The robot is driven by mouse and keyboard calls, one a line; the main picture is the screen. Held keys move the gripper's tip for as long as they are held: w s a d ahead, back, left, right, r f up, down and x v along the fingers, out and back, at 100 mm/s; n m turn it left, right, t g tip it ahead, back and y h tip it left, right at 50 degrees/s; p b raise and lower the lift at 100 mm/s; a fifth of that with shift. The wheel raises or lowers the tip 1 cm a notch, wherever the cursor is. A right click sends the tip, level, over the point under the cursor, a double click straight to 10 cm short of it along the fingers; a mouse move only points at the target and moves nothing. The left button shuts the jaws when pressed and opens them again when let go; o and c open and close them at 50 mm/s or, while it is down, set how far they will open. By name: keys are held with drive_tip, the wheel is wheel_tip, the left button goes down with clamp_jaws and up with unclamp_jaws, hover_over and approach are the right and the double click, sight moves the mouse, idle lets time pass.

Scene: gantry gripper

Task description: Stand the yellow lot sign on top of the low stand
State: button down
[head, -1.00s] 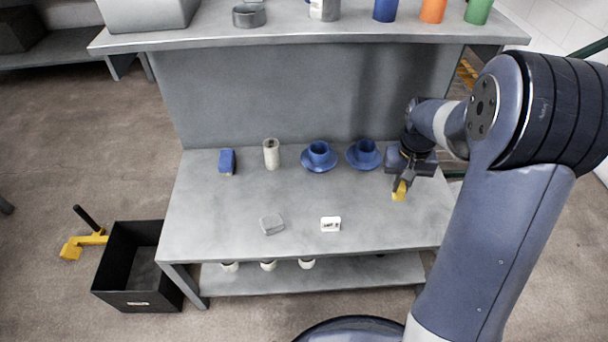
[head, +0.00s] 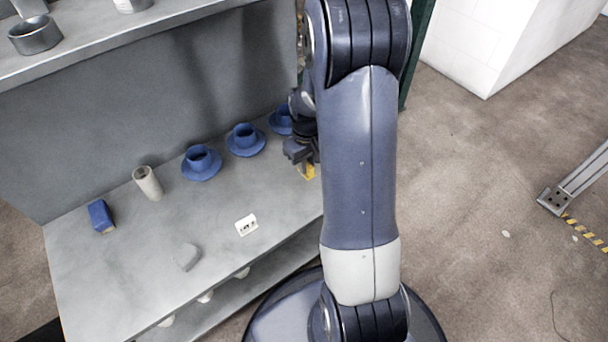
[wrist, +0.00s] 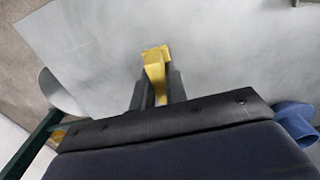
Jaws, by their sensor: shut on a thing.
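The yellow lot sign (head: 308,172) is between the fingertips of my gripper (head: 303,158), near the right end of the grey table. In the wrist view the yellow sign (wrist: 155,70) stands out between the two dark fingers of my gripper (wrist: 158,95), which is shut on it. I cannot tell whether the sign touches the tabletop. A low grey block (head: 187,256), which may be the low stand, lies on the front part of the table with nothing on it. My arm hides part of the table's right end.
A white lettered sign (head: 246,225) stands near the table's front. Behind it are several blue cups on saucers (head: 201,163), a pale cylinder (head: 148,183) and a blue block (head: 101,217). A raised shelf (head: 110,35) runs along the back. The middle of the tabletop (head: 215,205) is clear.

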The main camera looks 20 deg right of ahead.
drive_tip(key=shift+f+b, duration=0.65)
drive_tip(key=shift+f, duration=1.2)
drive_tip(key=shift+f, duration=0.2)
drive_tip(key=c, duration=1.4)
unclamp_jaws()
drive_tip(key=shift+c, duration=0.2)
wheel_tip(320, 180, up, 12)
drive_tip(key=p, duration=0.4)
drive_tip(key=shift+r, duration=0.25)
